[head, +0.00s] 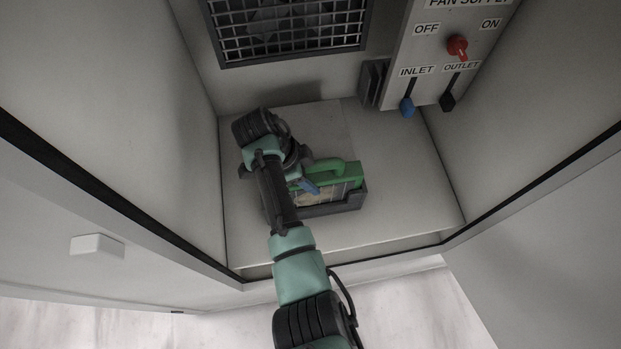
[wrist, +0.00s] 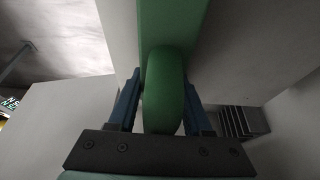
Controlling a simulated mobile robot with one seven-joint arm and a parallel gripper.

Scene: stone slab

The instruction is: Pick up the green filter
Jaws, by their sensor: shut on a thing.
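The green filter (head: 348,174) has a green frame with a handle and a pale, tan-coloured inside. It sits upright in a dark grey tray (head: 345,204) on the cabinet floor, and my arm covers its left part. My gripper (head: 303,186) is at the filter's handle, with a blue finger showing there. In the wrist view the gripper (wrist: 162,105) has its two blue fingers on either side of the green handle (wrist: 163,85), shut on it. The lower part of the filter is hidden in that view.
A grated vent (head: 288,30) is in the cabinet's back wall. A panel (head: 425,45) at upper right carries a red knob (head: 457,46), a blue inlet lever (head: 407,107) and a dark outlet lever (head: 448,101). Side walls enclose the floor (head: 400,160), which is clear right of the tray.

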